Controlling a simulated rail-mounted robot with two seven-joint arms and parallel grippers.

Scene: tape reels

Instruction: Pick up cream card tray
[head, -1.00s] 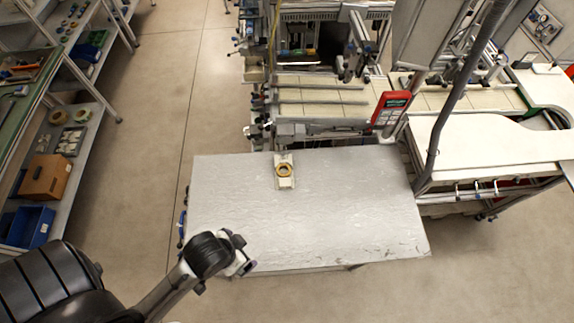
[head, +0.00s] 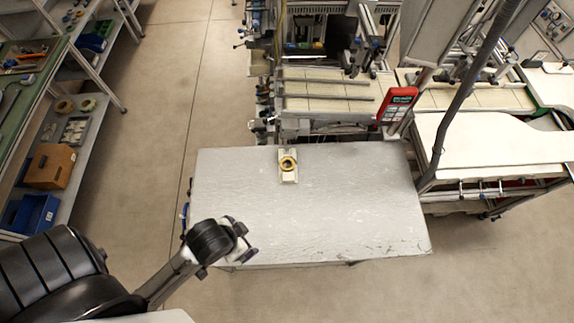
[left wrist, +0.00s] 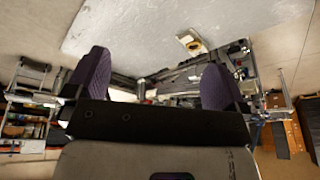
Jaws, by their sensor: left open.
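The cream card tray (head: 289,178) lies flat near the back edge of the grey table (head: 330,215), left of its middle. My left gripper (head: 247,250) hangs over the table's front left corner, well apart from the tray. In the left wrist view its two dark fingers (left wrist: 150,88) stand wide apart with nothing between them. My right gripper does not show.
The table is bare apart from the tray and reel. Behind it stands a machine with a red handheld panel (head: 397,103). A white-topped bench (head: 490,145) stands to the right. Shelves at the left hold a blue bin (head: 35,213) and a brown box (head: 50,166).

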